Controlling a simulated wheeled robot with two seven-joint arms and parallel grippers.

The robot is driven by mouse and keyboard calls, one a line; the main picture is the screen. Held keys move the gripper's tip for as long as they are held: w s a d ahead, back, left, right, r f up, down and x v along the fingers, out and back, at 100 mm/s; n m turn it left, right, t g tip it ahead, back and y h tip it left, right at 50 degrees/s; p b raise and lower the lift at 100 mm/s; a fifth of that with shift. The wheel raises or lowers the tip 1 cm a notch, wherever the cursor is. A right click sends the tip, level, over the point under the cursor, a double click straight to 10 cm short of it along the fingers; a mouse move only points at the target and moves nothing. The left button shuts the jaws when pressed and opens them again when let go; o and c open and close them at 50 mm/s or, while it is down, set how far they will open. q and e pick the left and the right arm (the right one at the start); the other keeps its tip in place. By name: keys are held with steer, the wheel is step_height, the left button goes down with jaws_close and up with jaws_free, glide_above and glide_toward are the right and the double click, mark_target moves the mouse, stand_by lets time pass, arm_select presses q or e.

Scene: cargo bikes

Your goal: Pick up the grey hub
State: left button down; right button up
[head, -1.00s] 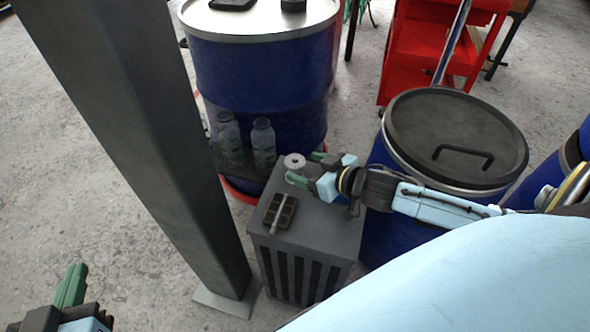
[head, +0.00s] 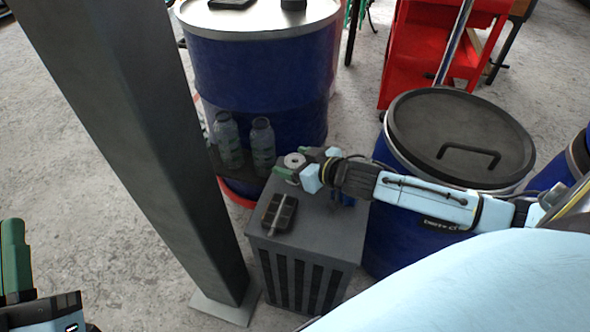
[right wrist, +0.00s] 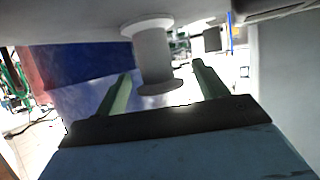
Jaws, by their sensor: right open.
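The grey hub (head: 294,160) is a small spool with flanged ends, standing on top of a dark grey cabinet (head: 335,228), near its back edge. My right gripper (head: 299,165) is open at the hub, one green finger on each side. In the right wrist view the hub (right wrist: 151,52) shows between the two fingers (right wrist: 162,68); I cannot tell whether either finger touches it. My left gripper (head: 15,255) is partly in view at the lower left, away from the hub; its jaw opening cannot be made out.
A dark block-like part (head: 280,212) lies on the cabinet in front of the hub. Two bottles (head: 262,145) stand behind, by a large blue drum (head: 262,85). A black-lidded blue drum (head: 460,135) stands right. A grey post (head: 140,150) rises left of the cabinet.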

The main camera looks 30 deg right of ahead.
steer(key=shift+c, duration=0.2)
steer(key=c, duration=0.9)
steer(key=shift+c, duration=1.1)
steer(key=shift+r, duration=0.15)
